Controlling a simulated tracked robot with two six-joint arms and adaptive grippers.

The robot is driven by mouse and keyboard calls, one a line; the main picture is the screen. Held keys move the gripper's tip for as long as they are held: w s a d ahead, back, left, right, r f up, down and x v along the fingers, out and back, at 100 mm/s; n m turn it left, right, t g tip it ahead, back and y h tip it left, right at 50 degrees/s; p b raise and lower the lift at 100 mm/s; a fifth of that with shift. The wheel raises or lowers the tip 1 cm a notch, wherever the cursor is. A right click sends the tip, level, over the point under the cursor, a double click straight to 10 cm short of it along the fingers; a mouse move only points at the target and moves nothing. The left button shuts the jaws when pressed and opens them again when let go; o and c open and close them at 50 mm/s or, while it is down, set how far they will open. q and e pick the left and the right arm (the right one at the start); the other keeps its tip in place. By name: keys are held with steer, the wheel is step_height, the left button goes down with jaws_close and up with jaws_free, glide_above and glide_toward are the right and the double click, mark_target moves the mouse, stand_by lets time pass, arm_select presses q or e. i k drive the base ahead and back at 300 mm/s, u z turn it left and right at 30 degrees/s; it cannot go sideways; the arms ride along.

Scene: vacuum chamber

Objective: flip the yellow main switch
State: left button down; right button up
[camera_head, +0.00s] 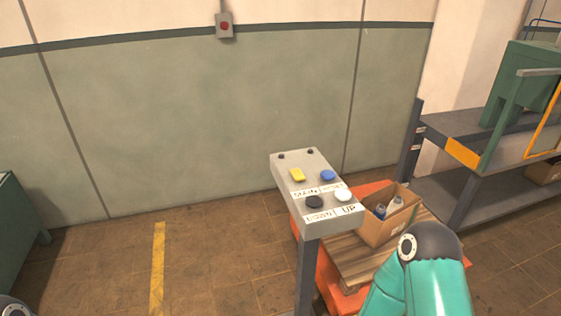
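The yellow main switch (297,175) sits at the upper left of the controls on a grey panel (285,196) on top of a post. A label reading MAIN lies just below it. A blue button (328,175) is to its right, with a black button (314,202) and a white button (343,194) nearer to me. A teal and dark arm link of mine shows at the lower right, apart from the panel. Only a small dark part of my other arm shows at the bottom left corner. Neither gripper's fingers can be seen.
An orange pallet truck (325,285) with a wooden pallet (352,262) and an open cardboard box (385,228) holding bottles stands behind and right of the panel. A metal workbench (480,135) is at the right. A green cabinet (15,225) is at the left. Floor left of the post is clear.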

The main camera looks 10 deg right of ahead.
mark_target(297, 174)
steer(key=z, duration=0.15)
steer(key=i, duration=0.65)
steer(key=z, duration=0.8)
